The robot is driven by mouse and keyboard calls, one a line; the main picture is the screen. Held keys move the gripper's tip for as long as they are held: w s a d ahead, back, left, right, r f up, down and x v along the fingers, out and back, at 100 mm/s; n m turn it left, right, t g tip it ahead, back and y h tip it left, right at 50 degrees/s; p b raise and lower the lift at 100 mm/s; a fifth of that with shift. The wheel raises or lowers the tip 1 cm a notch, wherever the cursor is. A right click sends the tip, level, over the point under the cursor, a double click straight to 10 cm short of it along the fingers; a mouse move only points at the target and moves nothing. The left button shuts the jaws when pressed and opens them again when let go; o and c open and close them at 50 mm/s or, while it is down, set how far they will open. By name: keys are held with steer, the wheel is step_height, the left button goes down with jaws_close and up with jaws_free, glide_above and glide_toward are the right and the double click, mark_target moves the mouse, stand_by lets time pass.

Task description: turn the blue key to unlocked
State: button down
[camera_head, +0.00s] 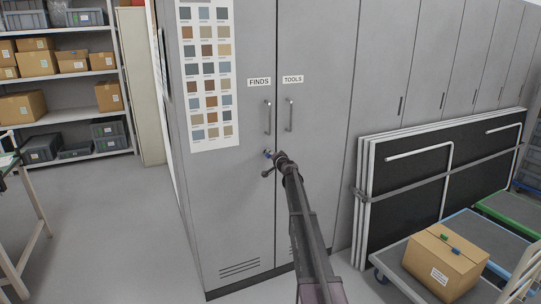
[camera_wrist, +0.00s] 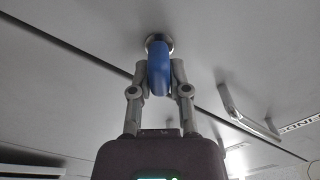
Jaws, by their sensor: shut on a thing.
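The blue key (camera_wrist: 159,72) sits in a round metal lock (camera_wrist: 158,38) on the grey cabinet door, and its blue bow shows in the wrist view. My gripper (camera_wrist: 159,82) is shut on the blue key, one finger on each side of it. In the head view a small bit of the blue key (camera_head: 267,153) shows beside my gripper (camera_head: 277,160), on the door marked FINDS (camera_head: 259,82). My gripper hides most of the lock there. I cannot tell the lock's state.
Two vertical door handles (camera_head: 268,117) are above the lock. Folded black panels (camera_head: 405,190) lean at the right, behind a cart with a cardboard box (camera_head: 446,262). Shelves (camera_head: 66,110) with boxes stand at the far left. The floor (camera_head: 110,220) left of the cabinet is clear.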

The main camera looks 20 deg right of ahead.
steer(key=m, duration=0.3)
steer(key=shift+d+f+m, duration=0.1)
steer(key=shift+f+m, duration=0.1)
steer(key=shift+m, duration=0.2)
steer(key=shift+f+m+b, duration=0.15)
steer(key=shift+m+b, duration=0.15)
steer(key=shift+m, duration=1.7)
steer(key=c, duration=0.6)
jaws_free()
steer(key=shift+s, duration=0.15)
steer(key=s, duration=1.1)
steer(key=shift+s+d, duration=0.25)
steer(key=shift+s, duration=0.1)
